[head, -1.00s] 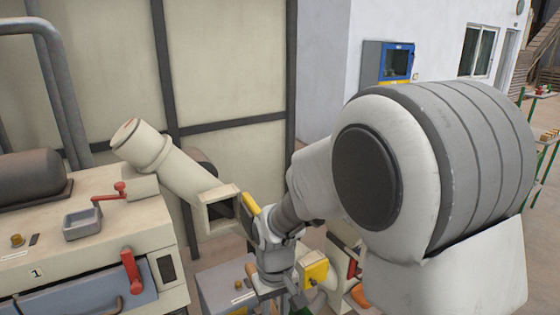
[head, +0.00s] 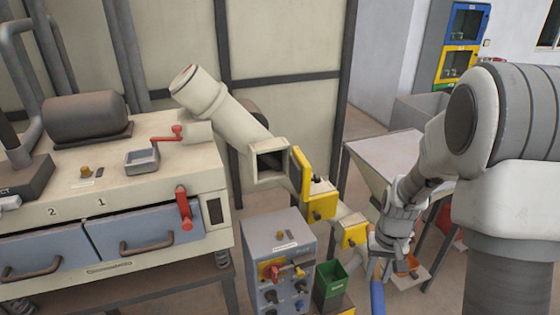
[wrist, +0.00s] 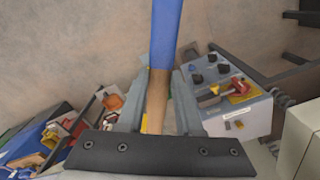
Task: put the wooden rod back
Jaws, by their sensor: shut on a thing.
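The wooden rod has a tan wooden part (wrist: 157,100) between the fingers of my gripper (wrist: 156,88) in the wrist view. Its blue part (wrist: 166,30) reaches away to the top edge of that view. In the head view my gripper (head: 378,266) is at the lower right, shut on the rod. The blue part (head: 377,298) hangs below it and leaves the picture at the bottom. The rod's far end is out of view.
A grey control box (head: 281,262) and a green bin (head: 331,284) stand left of my gripper. A cream machine (head: 180,170) with blue drawers is further left. A pale hopper (head: 380,160) and yellow parts (head: 354,236) of the filler are close behind my gripper.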

